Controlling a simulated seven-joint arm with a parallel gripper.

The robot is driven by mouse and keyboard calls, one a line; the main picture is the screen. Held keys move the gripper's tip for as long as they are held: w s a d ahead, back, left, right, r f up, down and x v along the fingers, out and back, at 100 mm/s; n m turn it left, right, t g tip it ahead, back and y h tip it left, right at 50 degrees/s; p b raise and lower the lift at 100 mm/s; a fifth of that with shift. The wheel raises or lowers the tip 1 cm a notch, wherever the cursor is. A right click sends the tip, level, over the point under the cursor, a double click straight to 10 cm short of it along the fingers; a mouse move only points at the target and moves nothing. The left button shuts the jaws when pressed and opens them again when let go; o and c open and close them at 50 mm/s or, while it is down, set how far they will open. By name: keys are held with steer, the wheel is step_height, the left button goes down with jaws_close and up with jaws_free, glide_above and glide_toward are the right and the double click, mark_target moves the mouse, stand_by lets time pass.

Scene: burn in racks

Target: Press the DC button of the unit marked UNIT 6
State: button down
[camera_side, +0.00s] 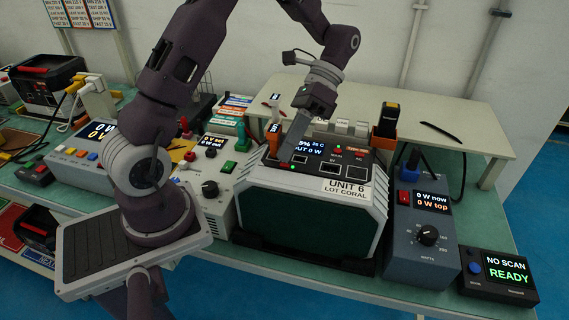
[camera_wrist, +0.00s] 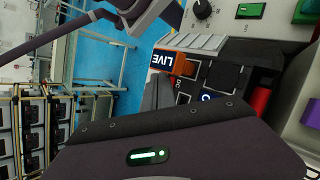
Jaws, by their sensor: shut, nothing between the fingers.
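The unit marked UNIT 6 (camera_side: 312,222) stands in the middle of the bench in the side view, with a dark green front and a "LOT CORAL" label. Its top panel carries a lit display (camera_side: 309,148), sockets and small lights. My gripper (camera_side: 286,158) points down at the left part of this panel, left of the display. Its fingers are shut and empty, with the tips at or just above the panel; I cannot tell whether they touch. The wrist view shows the grey fingers (camera_wrist: 158,92) beside small panel lettering. The DC button cannot be made out; the fingers may cover it.
An orange holder with a black device (camera_side: 385,125) is behind the unit's right corner. A grey load box (camera_side: 424,245) stands at right, a white control box (camera_side: 212,190) at left. A scanner box (camera_side: 500,278) reads READY.

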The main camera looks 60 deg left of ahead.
step_height(320, 180, up, 6)
steer(key=shift+r, duration=0.25)
stand_by(0.5)
stand_by(0.6)
steer(key=s+d+r+n+t+y, duration=0.1)
steer(key=s+d+r+n+t, duration=0.1)
steer(key=s+t, duration=0.3)
steer(key=s+d+r+n+t+y, duration=0.2)
steer(key=s+t, duration=0.4)
steer(key=t, duration=0.3)
steer(key=shift+s+d+r+n, duration=0.2)
steer(key=shift+s+r+n, duration=0.05)
steer(key=shift+r+n, duration=0.15)
